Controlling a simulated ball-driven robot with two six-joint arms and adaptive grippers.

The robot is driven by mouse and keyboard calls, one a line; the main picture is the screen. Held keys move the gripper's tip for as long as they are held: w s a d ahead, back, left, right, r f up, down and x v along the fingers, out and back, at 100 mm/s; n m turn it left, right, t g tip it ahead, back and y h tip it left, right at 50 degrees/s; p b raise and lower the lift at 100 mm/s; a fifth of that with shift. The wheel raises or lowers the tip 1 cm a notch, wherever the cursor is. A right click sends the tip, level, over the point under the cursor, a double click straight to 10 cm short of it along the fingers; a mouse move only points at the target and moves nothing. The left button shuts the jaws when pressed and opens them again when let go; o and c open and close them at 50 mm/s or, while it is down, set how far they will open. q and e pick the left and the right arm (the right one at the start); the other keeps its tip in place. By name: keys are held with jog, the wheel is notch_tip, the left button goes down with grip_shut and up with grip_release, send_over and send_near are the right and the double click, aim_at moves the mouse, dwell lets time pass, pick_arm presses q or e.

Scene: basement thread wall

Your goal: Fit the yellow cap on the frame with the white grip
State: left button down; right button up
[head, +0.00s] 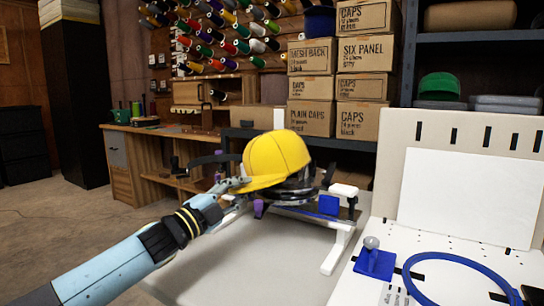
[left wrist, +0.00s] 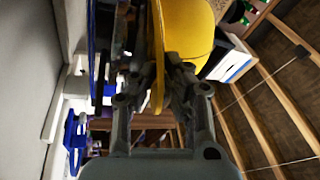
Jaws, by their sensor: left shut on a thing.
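The yellow cap (head: 277,153) is in the middle of the head view, with its brim toward the lower left. My left gripper (head: 240,185) is shut on the brim; in the left wrist view the brim (left wrist: 157,50) stands between my two fingers (left wrist: 160,78). The cap is above and partly in front of a dark round frame (head: 298,187). Whether the cap touches or sits around this frame cannot be told. A white grip-like block (head: 343,190) is at the right of the frame. The cap hides much of the frame. My right gripper is not in view.
A white stand leg (head: 338,250) and a blue block (head: 328,205) are below the frame. A purple piece (head: 258,208) is beside my gripper. At right are a blue hoop (head: 455,258) and a blue-based knob (head: 374,262). The pale tabletop (head: 265,265) in front is clear.

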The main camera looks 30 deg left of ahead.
pick_arm(q)
jog(key=shift+r+p, duration=0.8)
jog(key=shift+r, duration=0.25)
jog(key=shift+s+a+f, duration=0.1)
jog(key=shift+s+f, duration=0.35)
jog(key=p+v, duration=0.6)
jog(key=v, duration=1.3)
jog(key=shift+r, duration=0.2)
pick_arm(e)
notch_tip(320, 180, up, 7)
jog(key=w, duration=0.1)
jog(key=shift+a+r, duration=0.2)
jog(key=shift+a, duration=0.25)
